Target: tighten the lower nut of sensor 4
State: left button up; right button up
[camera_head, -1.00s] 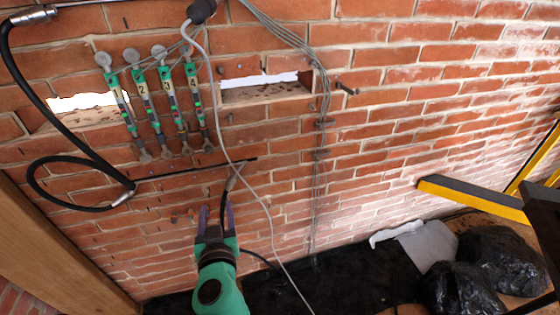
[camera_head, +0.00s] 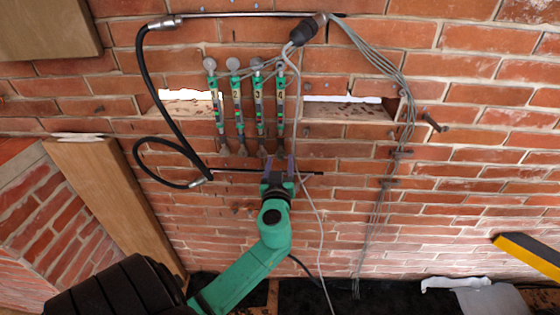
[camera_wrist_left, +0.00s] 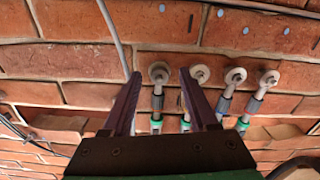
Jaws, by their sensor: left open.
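Sensor 4 (camera_head: 281,97) is the rightmost of several green-and-grey sensors upright on the brick wall. Its lower end (camera_head: 279,149) sits just above my left gripper (camera_head: 280,165). The left gripper is open and empty, its fingers pointing up at the wall. The left wrist view is upside down relative to the head view, so sensor 4 (camera_wrist_left: 157,98) is leftmost there. Its round lower end (camera_wrist_left: 158,72) shows between the two fingertips of the left gripper (camera_wrist_left: 161,74). The lower nut is too small to make out clearly. Contact cannot be told. My right gripper is out of view.
Sensor 3 (camera_head: 258,97) stands close beside sensor 4. A grey cable (camera_head: 297,125) hangs just right of sensor 4. A thin dark rod (camera_head: 312,173) crosses at gripper height, joined to a black hose (camera_head: 146,80). A wall slot (camera_head: 345,108) lies to the right.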

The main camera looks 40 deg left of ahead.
pick_arm(q)
grip_shut()
